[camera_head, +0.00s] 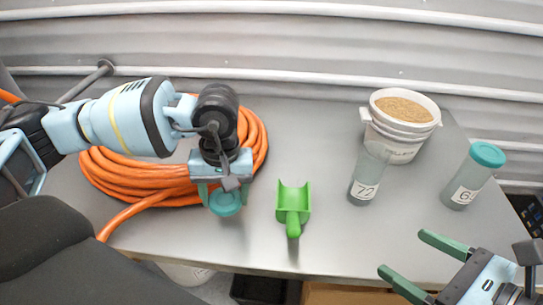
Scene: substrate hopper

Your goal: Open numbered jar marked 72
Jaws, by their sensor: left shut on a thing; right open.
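The jar marked 72 (365,185) stands upright on the grey table, right of the middle. It is a clear cylinder with no lid on top, and its white label faces me. My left gripper (224,193) is shut on a round teal lid (226,205), held apart from the jar, to its left and beside the orange hose. My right gripper (404,254) is open and empty at the lower right, below the jar and near the table's front edge.
A second jar (464,186) with a teal lid stands at the right; its label is partly legible. A white bucket (399,145) of tan grain is behind jar 72. A green scoop (293,206) lies mid-table. A coiled orange hose (133,178) lies at the left.

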